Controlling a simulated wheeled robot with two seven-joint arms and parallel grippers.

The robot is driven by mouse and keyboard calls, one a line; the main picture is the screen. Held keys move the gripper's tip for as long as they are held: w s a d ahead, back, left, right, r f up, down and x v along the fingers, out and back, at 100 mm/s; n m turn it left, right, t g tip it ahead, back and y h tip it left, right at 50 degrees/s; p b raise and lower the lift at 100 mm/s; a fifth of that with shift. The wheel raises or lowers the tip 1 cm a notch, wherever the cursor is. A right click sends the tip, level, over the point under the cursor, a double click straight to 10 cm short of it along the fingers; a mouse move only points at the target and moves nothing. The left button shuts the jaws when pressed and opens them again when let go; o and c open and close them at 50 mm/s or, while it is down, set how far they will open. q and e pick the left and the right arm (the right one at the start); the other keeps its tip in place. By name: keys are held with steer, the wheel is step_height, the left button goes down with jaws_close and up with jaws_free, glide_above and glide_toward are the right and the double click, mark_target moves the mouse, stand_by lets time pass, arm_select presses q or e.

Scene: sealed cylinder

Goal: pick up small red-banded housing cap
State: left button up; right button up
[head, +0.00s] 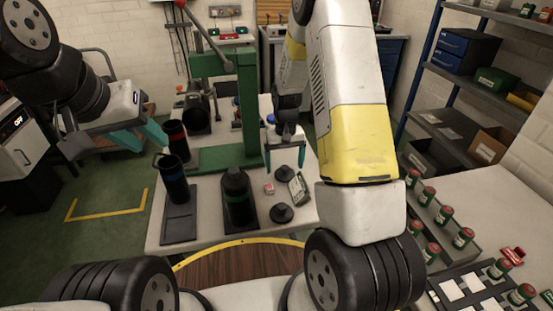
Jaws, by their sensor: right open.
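Two dark round caps with raised knobs lie on the white table, one nearer (282,212) and one farther (285,173). I cannot make out a red band on either. My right gripper (282,166) is open, its teal fingers pointing down around or just above the farther cap; contact cannot be judged. A dark red-banded cylinder (176,136) stands at the table's back left. A blue-banded cylinder (174,184) stands in front of it on a dark plate. My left gripper (154,147) is by that cylinder's top; its teal fingers are seen at a slant, and their gap is unclear.
A green press (246,100) stands mid-table. A green-banded dark cylinder (238,198), a small red-and-white box (268,188) and a small display device (298,188) are near the caps. Shelves (465,85) stand far right.

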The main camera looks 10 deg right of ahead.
mark_target(285, 167)
steer(key=shift+f, duration=1.55)
steer(key=c, duration=1.5)
steer(key=shift+r, duration=0.1)
